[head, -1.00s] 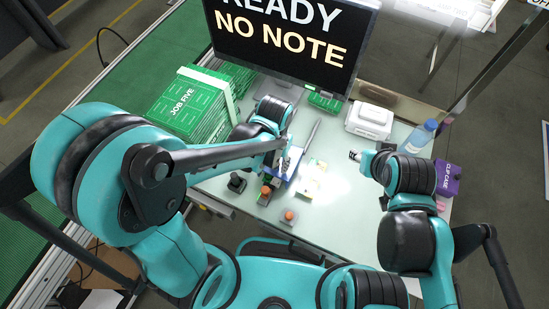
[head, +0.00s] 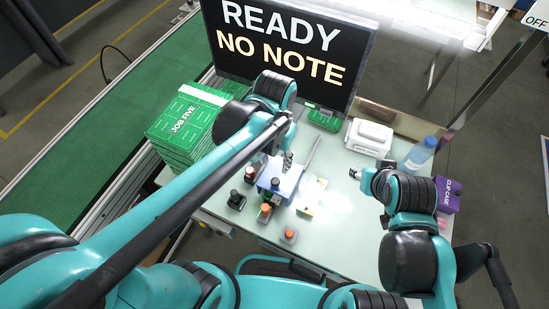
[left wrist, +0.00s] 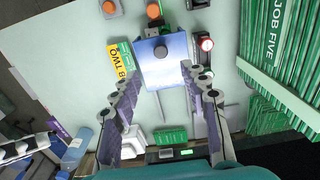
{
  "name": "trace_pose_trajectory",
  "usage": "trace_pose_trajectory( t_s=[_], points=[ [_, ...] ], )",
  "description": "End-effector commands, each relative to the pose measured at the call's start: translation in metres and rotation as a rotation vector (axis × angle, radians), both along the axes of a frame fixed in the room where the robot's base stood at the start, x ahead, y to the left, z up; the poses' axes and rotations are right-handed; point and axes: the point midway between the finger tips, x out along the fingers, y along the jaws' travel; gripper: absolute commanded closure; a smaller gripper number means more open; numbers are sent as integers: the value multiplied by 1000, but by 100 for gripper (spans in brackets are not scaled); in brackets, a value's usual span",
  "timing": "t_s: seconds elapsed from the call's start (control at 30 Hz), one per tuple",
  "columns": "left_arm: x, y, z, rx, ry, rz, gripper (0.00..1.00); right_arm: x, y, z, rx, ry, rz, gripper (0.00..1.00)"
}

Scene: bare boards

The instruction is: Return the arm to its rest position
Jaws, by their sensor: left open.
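My left arm (head: 180,200) crosses the head view from lower left. Its gripper (head: 286,162) hangs above the blue block-like device on the table (head: 284,178), partly hidden by the forearm. In the left wrist view the gripper (left wrist: 158,78) is open, its two fingers spread with nothing between them. The blue device (left wrist: 163,62), with a dark knob on it, shows beyond the fingertips. My right gripper (head: 357,174) is over the right side of the table; it is too small to tell whether its jaws are open.
A stack of green boards marked JOB FIVE (head: 183,122) stands left of my left forearm. A monitor (head: 285,50) stands behind. A white box (head: 369,137), water bottle (head: 419,154) and purple clip case (head: 447,194) are at right. Small devices with orange buttons (head: 289,235) sit at the front.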

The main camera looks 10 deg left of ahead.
Motion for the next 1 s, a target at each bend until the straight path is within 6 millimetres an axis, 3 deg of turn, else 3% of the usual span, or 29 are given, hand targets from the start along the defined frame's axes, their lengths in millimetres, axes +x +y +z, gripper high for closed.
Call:
trace_pose_trajectory(
  t_s=[0.53, 1.0],
  points=[
    [-1, 7, -3, -8, -26, 16, 55, 0, 0, -4, 0, 0, 0, 60],
    [-16, 100, -35, -95, -475, 245, 55, 0, 0, -53, 0, 0, 0, 60]
  ],
)
